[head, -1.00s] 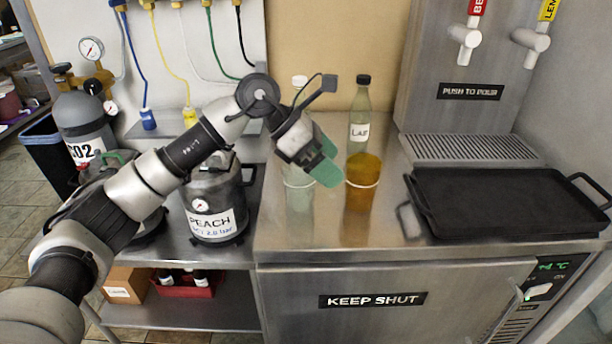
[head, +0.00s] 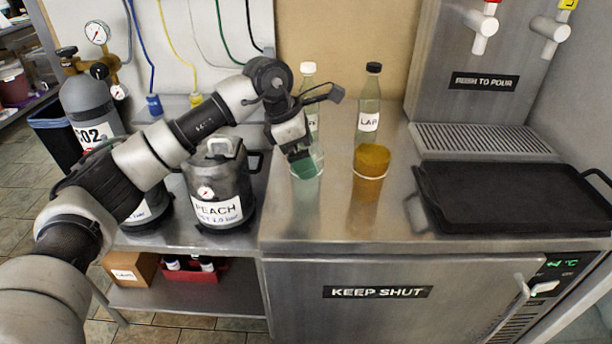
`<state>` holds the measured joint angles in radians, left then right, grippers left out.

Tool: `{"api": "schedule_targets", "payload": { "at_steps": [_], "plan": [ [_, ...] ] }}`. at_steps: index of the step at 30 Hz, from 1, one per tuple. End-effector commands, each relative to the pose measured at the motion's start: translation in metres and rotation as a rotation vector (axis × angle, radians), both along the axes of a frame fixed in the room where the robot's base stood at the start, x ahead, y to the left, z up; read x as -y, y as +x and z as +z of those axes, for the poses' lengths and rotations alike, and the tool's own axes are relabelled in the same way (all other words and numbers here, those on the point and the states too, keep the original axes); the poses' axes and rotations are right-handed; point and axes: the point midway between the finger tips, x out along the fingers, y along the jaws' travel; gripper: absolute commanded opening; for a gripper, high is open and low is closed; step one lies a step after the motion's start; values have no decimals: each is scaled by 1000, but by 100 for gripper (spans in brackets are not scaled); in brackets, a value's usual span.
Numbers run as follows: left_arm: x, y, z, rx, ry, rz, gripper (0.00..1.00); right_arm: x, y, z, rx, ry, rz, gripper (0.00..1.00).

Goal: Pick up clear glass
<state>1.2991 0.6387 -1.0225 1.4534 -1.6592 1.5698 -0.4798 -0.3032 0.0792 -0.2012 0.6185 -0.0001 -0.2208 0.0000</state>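The clear glass (head: 319,172) stands upright on the steel counter, left of a glass of amber liquid (head: 371,161). My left gripper (head: 304,167) points down at the clear glass from above, and its green fingertips overlap the glass's outline. I cannot tell whether the fingers are inside, around or behind the glass. The gap between the fingers is hidden, so I cannot tell whether they grip. The gripper body covers the glass's upper left part. My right gripper is not in view.
A white-capped bottle (head: 309,92) stands behind the gripper, and a black-capped bottle (head: 370,105) behind the amber glass. A black tray (head: 515,196) lies to the right, below the taps. The PEACH keg (head: 217,190) stands left of the counter (head: 310,225). The counter's front strip is clear.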

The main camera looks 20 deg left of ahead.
Motion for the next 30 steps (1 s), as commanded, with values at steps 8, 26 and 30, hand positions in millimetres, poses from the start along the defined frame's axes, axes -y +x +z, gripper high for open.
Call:
{"api": "schedule_targets", "payload": {
  "at_steps": [8,26,30],
  "plan": [
    [9,3,-25,0,-1,0,100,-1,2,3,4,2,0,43],
    [9,4,-23,2,-2,0,45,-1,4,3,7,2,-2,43],
    [9,4,-22,2,-2,0,45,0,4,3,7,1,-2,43]
  ]
}}
